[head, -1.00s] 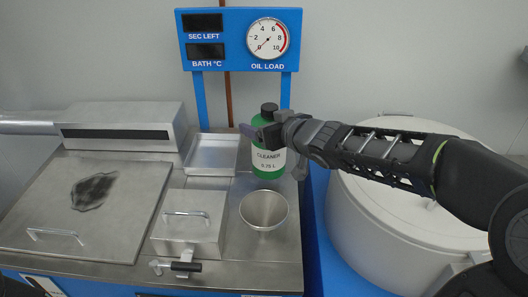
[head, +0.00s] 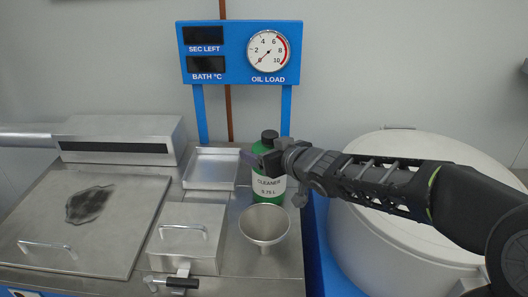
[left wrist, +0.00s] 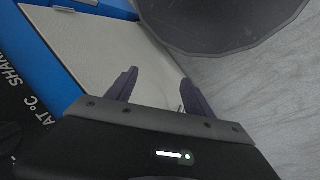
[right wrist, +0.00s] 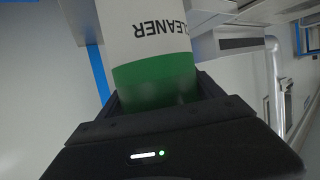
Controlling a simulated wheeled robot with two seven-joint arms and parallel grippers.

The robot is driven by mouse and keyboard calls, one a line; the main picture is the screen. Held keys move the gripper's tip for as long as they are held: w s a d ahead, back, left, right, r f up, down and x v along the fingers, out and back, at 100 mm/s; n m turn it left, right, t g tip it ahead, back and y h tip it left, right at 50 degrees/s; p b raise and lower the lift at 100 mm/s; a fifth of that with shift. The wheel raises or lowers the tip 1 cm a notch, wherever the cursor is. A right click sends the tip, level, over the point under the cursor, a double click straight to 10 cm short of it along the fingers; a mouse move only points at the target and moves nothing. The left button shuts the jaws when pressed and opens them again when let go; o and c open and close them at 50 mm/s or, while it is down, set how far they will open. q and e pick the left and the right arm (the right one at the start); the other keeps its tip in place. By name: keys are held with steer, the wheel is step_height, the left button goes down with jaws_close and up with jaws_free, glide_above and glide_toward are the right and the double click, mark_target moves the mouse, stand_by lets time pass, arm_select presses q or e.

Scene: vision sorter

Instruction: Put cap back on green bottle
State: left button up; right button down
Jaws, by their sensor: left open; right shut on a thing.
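The green bottle (head: 262,197) has a white CLEANER label and a dark top piece (head: 269,136), which looks like a black cap. It looks upright behind the funnel; I cannot tell if its base touches the counter. My right gripper (head: 262,157) is shut on the bottle's upper part, above the label. In the right wrist view the bottle's green band (right wrist: 155,82) lies between the fingers, with the label upside down. My left gripper (left wrist: 156,92) is open and empty, and is outside the head view. No separate loose cap shows.
A metal funnel (head: 264,222) stands just in front of the bottle. A shallow metal tray (head: 212,168) lies left of it, with a lidded box (head: 187,238) in front. A white vat (head: 365,235) stands right, and a blue gauge panel (head: 225,35) rises behind.

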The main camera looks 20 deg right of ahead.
steer(key=shift+f, duration=0.2)
steer(key=shift+c, duration=0.2)
jaws_free()
steer(key=shift+r, duration=0.15)
steer(key=shift+r, duration=0.2)
steer(key=p+v, duration=0.6)
steer(key=v, duration=0.6)
steer(key=shift+p, duration=0.4)
steer(key=shift+f, duration=0.2)
